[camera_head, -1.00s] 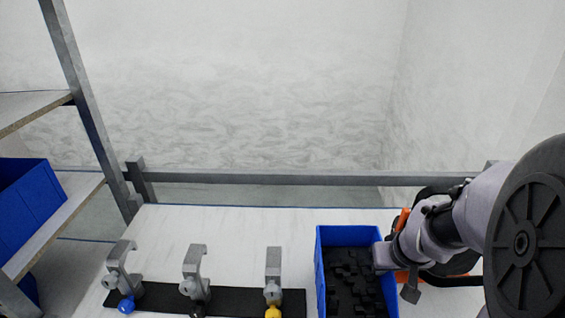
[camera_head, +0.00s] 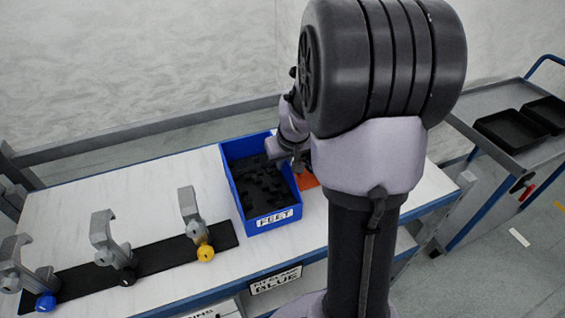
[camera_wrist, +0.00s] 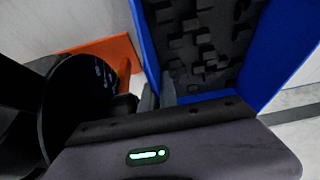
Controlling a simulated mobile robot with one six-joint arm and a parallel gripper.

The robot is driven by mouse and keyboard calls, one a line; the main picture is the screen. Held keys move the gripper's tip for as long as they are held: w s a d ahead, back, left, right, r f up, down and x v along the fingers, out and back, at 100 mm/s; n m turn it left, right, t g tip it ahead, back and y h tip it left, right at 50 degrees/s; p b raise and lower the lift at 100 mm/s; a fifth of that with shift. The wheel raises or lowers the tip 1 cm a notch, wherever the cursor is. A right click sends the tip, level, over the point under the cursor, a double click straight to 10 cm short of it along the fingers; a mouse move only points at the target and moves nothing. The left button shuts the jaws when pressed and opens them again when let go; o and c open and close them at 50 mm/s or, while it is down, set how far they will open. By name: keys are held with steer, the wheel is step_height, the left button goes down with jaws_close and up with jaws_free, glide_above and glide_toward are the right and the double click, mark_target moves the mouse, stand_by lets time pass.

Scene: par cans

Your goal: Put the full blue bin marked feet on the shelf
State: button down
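The blue bin marked FEET (camera_head: 272,220) stands on the white workbench top, full of small black blocks; its label faces the front. My gripper (camera_head: 290,160) is at the bin's right wall, toward the back. In the wrist view my gripper (camera_wrist: 158,95) has its two grey fingers close together on either side of the blue bin wall (camera_wrist: 149,45), shut on it. The bin appears to rest on the bench, though its underside is hidden. The shelf is out of view now; the earlier head view shows shelf boards at the left.
Left of the bin, a black strip (camera_head: 75,282) carries grey clamps with blue, black and yellow knobs. An orange item (camera_head: 307,180) lies close to the bin's right side. A rail runs behind the bench. A cart (camera_head: 500,150) with black trays stands at right.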

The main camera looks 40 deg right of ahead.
steer(key=shift+f, duration=0.15)
steer(key=c, duration=1.9)
jaws_free()
